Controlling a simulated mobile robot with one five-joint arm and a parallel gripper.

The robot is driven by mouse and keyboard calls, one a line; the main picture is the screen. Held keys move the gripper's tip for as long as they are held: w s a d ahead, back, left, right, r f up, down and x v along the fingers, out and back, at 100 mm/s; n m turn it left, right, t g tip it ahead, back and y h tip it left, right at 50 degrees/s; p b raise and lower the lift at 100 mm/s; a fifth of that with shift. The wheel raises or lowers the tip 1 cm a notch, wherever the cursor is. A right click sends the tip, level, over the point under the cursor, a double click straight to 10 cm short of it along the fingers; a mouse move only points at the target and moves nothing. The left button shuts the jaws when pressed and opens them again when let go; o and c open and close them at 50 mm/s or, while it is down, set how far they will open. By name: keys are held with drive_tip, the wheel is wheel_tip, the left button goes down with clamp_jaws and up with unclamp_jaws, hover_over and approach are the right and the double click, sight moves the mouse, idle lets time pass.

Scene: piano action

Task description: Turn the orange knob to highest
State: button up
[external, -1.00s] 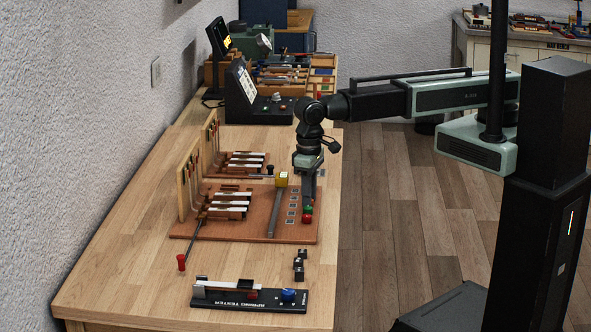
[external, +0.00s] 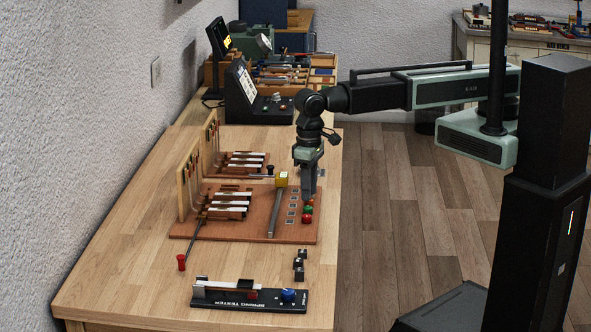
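A small orange knob (external: 309,202) shows at the right edge of the brown board (external: 255,231), just under my gripper. A green knob (external: 308,209) and a red knob (external: 306,218) sit in line in front of it. My gripper (external: 309,196) points straight down, right above or at the orange knob. Its fingers are small and dark here, so I cannot tell whether they are open or shut, or whether they touch the knob. The orange knob's setting is too small to read.
Several small square plates lie beside the knobs. A spring tester (external: 249,297) with a blue knob (external: 288,295) and small black blocks (external: 299,265) are nearer the front.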

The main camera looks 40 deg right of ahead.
wheel_tip(320, 180, up, 6)
drive_tip(key=p, duration=0.4)
drive_tip(key=shift+f, duration=0.25)
drive_tip(key=shift+w, duration=0.1)
